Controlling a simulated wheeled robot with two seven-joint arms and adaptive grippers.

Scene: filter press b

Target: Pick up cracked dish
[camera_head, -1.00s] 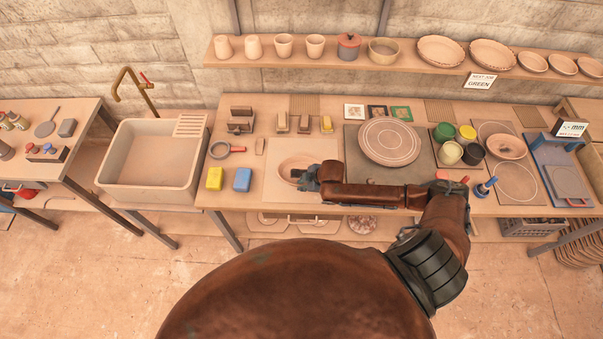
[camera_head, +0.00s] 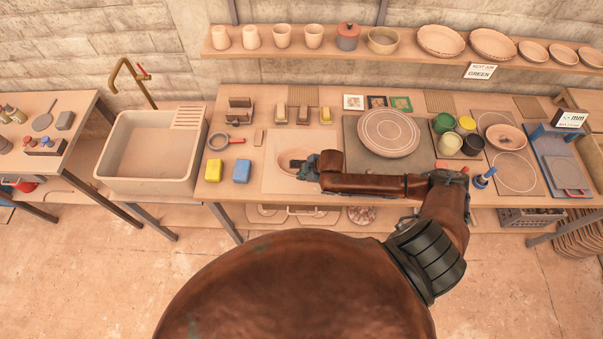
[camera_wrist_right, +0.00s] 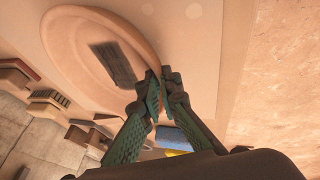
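The cracked dish (camera_head: 291,155) is a shallow oval clay dish on a pale board (camera_head: 275,182) on the workbench. In the right wrist view the dish (camera_wrist_right: 80,62) shows a dark rectangular patch inside; no clear crack line can be made out. My right gripper (camera_head: 306,168) is at the dish's right side in the head view and hides part of it. In the wrist view its green fingers (camera_wrist_right: 160,82) are close together, one inside and one outside the rim, pinching it. The dish appears to rest on the board. My left gripper is out of view.
Yellow (camera_head: 214,169) and blue (camera_head: 241,171) blocks stand left of the board. A wheel disc (camera_head: 389,133) and several paint pots (camera_head: 450,143) stand to the right. A sink (camera_head: 150,150) is at left. A shelf of pottery (camera_head: 400,68) runs behind.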

